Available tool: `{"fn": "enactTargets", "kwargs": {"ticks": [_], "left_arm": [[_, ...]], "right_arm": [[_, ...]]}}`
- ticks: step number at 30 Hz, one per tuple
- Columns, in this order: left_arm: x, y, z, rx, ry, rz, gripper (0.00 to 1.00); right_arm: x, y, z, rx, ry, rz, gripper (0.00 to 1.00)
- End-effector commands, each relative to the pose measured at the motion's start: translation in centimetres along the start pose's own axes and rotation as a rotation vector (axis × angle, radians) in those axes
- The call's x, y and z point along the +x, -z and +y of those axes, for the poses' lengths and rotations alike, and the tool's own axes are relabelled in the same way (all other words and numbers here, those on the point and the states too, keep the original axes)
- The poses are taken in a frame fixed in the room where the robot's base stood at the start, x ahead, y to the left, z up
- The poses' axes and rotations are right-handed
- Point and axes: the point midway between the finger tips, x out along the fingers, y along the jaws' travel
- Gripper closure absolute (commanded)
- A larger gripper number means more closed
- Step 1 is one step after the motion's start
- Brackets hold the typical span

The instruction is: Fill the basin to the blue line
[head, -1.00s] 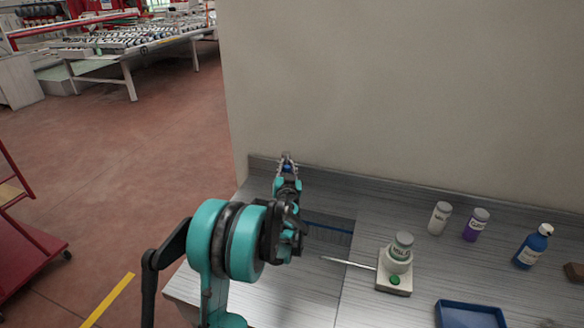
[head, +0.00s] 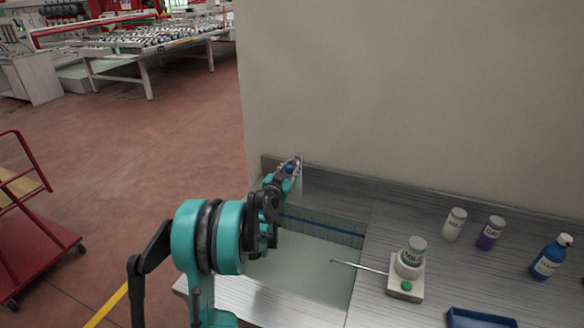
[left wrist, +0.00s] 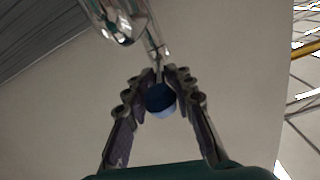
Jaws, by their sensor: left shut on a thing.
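The basin (head: 305,275) is sunk in the grey counter, with a pale greenish, flat surface inside that looks like water. The blue line (head: 330,227) runs along its back wall, a little above that surface. My left gripper (head: 292,168) is at the tap behind the basin's left back corner. It is shut on the tap's blue knob (head: 289,169). In the left wrist view the blue knob (left wrist: 160,98) sits between the fingertips, with the chrome tap (left wrist: 122,22) beyond. My forearm hides the basin's left side. My right gripper is not in view.
A white device with a thin rod (head: 405,285) stands right of the basin, its rod reaching over the edge. A white jar (head: 454,224), a purple jar (head: 490,233), a blue bottle (head: 551,257) and a blue tray (head: 480,318) are further right. A wall rises behind.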

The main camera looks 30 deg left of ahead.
Motion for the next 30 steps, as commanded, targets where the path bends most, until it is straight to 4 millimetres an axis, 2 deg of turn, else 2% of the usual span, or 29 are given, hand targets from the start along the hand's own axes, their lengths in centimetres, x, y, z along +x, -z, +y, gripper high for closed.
{"fn": "enactTargets", "kwargs": {"ticks": [3,4,6,15,19,23,30], "left_arm": [[0.0,0.0,0.0,0.0,0.001,0.0,1.0],[0.0,0.0,0.0,0.0,0.001,0.0,0.72],[0.0,0.0,0.0,0.0,0.001,0.0,0.54],[0.0,0.0,0.0,0.0,0.001,0.0,0.53],[-1.0,0.0,-0.1,0.0,0.002,0.0,0.53],[-3.3,0.0,-0.1,0.0,0.003,-0.001,0.53],[-8.6,0.0,-0.1,0.0,0.003,-0.001,0.53]], "right_arm": [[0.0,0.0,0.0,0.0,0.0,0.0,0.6],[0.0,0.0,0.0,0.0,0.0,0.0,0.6],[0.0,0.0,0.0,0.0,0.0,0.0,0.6],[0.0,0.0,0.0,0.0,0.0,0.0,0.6],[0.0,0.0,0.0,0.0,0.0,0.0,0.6],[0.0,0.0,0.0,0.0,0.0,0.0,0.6],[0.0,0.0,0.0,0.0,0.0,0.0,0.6]]}}
